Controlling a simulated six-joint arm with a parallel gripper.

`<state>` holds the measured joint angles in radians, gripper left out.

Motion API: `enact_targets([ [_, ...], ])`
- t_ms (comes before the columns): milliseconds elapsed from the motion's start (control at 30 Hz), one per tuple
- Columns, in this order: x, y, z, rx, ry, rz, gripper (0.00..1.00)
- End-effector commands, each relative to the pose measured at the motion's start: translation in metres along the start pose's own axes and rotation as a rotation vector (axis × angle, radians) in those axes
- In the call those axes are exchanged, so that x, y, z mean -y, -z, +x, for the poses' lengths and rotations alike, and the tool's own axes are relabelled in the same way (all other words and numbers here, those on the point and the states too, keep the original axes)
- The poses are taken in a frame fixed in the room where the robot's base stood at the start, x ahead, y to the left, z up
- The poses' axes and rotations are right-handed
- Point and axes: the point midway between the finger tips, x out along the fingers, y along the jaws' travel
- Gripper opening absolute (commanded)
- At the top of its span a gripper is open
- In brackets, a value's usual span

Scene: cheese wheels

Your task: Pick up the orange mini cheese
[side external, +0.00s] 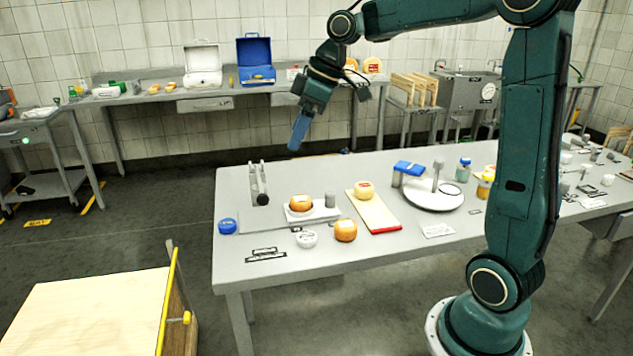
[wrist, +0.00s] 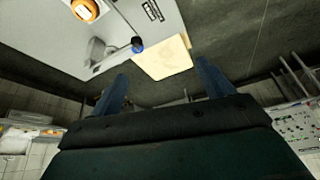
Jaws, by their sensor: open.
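Two orange mini cheeses are in the side view. My gripper (side external: 298,135) is high above and behind the table's back edge, well apart from both cheeses. In the wrist view its two fingers (wrist: 162,76) are spread with nothing between them.
A white round item (side external: 306,239) and a blue round item (side external: 228,226) lie nearby. A metal upright stand (side external: 259,185) is at the back left.

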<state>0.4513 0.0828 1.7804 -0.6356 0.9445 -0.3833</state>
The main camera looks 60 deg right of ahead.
Motion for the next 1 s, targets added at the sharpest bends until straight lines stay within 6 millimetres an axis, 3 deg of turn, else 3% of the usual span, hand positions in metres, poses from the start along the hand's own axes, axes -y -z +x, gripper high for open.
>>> enact_targets([
  [267, -0.070, -0.004, 0.027, -0.017, 0.067, -0.108, 0.80],
  [467, -0.119, -0.020, 0.047, -0.041, 0.109, -0.189, 0.80],
  [800, -0.191, -0.072, 0.086, -0.097, 0.175, -0.328, 0.80],
  [1000, -0.215, -0.101, 0.103, -0.128, 0.198, -0.391, 0.80],
])
